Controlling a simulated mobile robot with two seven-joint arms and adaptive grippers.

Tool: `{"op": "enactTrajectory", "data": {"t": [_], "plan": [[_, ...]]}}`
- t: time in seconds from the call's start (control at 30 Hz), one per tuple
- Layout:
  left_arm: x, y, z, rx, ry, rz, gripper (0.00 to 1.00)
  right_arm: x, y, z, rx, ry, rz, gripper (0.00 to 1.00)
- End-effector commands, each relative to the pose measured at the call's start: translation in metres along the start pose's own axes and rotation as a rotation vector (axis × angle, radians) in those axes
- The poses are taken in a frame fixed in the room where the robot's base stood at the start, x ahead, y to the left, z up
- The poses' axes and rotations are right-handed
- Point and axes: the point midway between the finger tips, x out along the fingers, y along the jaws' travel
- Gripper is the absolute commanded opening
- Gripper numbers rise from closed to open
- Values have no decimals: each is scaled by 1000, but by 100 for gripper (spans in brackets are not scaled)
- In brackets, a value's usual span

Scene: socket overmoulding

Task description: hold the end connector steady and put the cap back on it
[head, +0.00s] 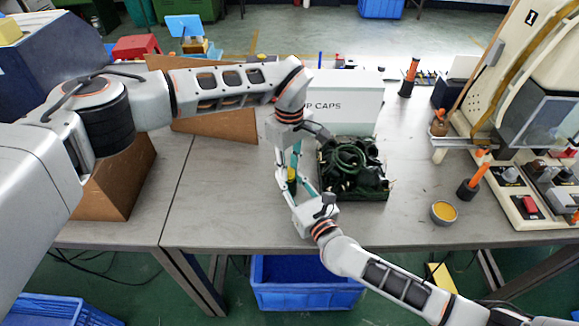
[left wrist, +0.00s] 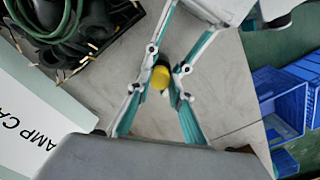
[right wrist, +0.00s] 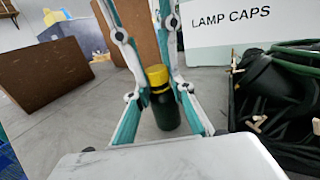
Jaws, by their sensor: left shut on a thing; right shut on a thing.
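The end connector is a dark upright cylinder (right wrist: 166,112), with the yellow cap (right wrist: 157,76) on its top end. The cap also shows from above in the left wrist view (left wrist: 160,78) and between the grippers in the head view (head: 292,174). My left gripper (head: 294,160) comes in from the back and looks shut on the cap. My right gripper (head: 296,190) comes in from the front, facing it, and looks shut on the dark body. The fingers overlap closely, so the exact contacts are partly hidden. I cannot tell a gap between cap and body.
A tray of black cables and parts (head: 352,195) stands close on the right. Behind it is a white "LAMP CAPS" box (head: 345,92). A round yellow-filled dish (head: 444,212) and a machine lie further right. The table is clear just left of the grippers.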

Motion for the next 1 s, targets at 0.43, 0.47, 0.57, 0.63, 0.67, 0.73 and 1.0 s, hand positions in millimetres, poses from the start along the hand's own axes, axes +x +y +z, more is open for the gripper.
{"op": "enactTrajectory", "data": {"t": [0.43,0.47,0.57,0.63,0.67,0.73,1.0], "plan": [[-4,-1,-1,-8,0,5,14,-4,3,-12,1,19,5,0],[-4,-1,-1,-8,0,6,14,-4,3,-12,1,19,5,0],[-5,-1,0,-8,-1,6,14,-4,2,-12,1,19,5,0],[-5,-1,0,-8,-1,7,14,-4,2,-12,1,19,5,0],[-5,0,0,-8,-1,7,14,-4,2,-12,1,19,5,0],[-6,0,0,-8,-1,7,14,-4,2,-12,0,19,5,0],[-6,0,0,-7,-2,7,14,-4,2,-12,0,20,4,0]]}}
